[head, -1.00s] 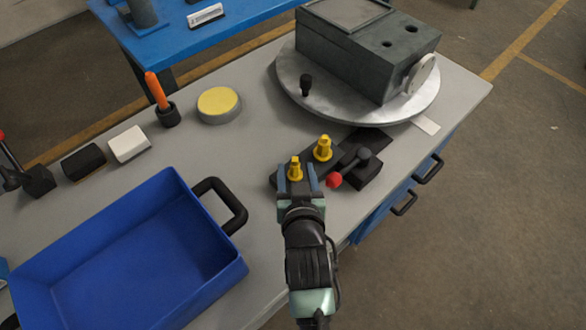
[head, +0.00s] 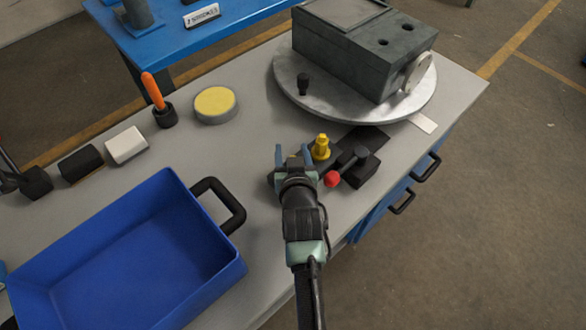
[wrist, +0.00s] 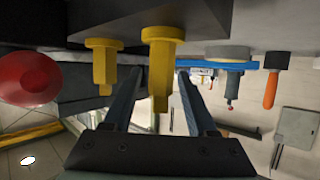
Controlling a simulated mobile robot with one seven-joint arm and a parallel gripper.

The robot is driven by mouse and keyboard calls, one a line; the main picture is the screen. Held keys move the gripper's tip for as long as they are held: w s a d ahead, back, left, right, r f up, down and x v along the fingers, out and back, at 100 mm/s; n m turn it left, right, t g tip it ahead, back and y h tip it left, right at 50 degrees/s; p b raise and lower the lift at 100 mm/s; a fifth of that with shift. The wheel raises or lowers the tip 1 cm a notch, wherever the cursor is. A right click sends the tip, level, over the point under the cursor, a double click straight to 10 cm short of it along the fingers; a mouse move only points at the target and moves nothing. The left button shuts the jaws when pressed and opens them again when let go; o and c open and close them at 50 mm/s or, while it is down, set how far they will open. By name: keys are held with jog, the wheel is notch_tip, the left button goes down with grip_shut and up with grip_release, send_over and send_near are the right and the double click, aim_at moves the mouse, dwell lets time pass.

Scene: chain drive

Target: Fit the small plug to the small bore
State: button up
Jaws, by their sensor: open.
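Two yellow plugs stand in a dark holder. The larger-looking plug (head: 321,148) is plain in the head view and also shows in the wrist view (wrist: 102,65). The small plug is hidden behind my gripper (head: 292,154) in the head view. In the wrist view the small plug (wrist: 160,65) appears between the two fingers, which are open and apart from it on both sides. Whether the fingers are fully around it in depth I cannot tell. The grey block (head: 360,50) has two dark bores in its top, a nearer one (head: 383,42) and a farther one (head: 406,25).
The block sits on a round metal turntable (head: 300,98) with a black knob (head: 303,84). A red-balled lever (head: 332,179) is close right of my gripper. A blue bin (head: 130,260) stands left. A yellow-topped disc (head: 215,104) and an orange-handled tool (head: 153,92) are farther back.

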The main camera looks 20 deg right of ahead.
jog(key=shift+c, duration=0.3)
grip_shut()
jog(key=shift+r, duration=0.1)
